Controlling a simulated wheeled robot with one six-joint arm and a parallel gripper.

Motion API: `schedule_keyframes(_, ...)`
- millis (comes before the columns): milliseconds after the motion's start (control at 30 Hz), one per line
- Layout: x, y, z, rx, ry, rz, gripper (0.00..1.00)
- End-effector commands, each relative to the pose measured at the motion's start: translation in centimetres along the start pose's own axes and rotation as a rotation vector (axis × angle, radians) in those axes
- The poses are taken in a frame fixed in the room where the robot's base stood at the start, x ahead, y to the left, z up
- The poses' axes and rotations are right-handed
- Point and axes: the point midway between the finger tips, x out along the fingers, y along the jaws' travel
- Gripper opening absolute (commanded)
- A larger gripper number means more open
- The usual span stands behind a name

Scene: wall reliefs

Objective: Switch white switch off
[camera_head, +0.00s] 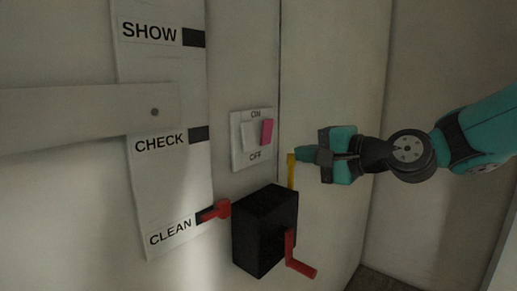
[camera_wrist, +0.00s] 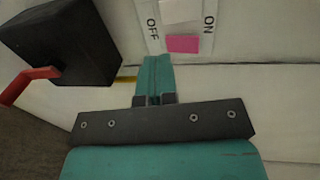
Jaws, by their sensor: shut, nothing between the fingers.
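The white switch (camera_head: 249,135) is the left rocker on a pale switch plate (camera_head: 238,160), with ON printed above and OFF below. A pink switch (camera_head: 267,131) sits right beside it. In the wrist view the white switch (camera_wrist: 180,10) is at the top edge, partly cut off, with the pink switch (camera_wrist: 182,44) nearer to my fingers. Which way the white rocker is tilted I cannot tell. My gripper (camera_head: 302,160) is right of the plate and a little lower, apart from both switches. Its teal fingers (camera_wrist: 154,62) are shut and empty.
A black box (camera_head: 262,232) with a red crank (camera_head: 298,262) juts out below the plate. A yellow piece (camera_head: 291,172) is near my fingertips. A labelled panel (camera_head: 160,105) with a red slider (camera_head: 216,211) is at left, crossed by a pale bar (camera_head: 80,115).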

Motion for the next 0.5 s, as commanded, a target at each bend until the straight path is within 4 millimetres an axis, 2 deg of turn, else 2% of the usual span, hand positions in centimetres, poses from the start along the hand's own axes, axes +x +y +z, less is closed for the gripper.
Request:
schedule_keyframes(300, 6.8, -0.5, 0.2, 0.000, -0.005, 0.003, 0.00)
schedule_keyframes(500, 10.3, -0.5, 0.2, 0.000, -0.003, 0.002, 0.00)
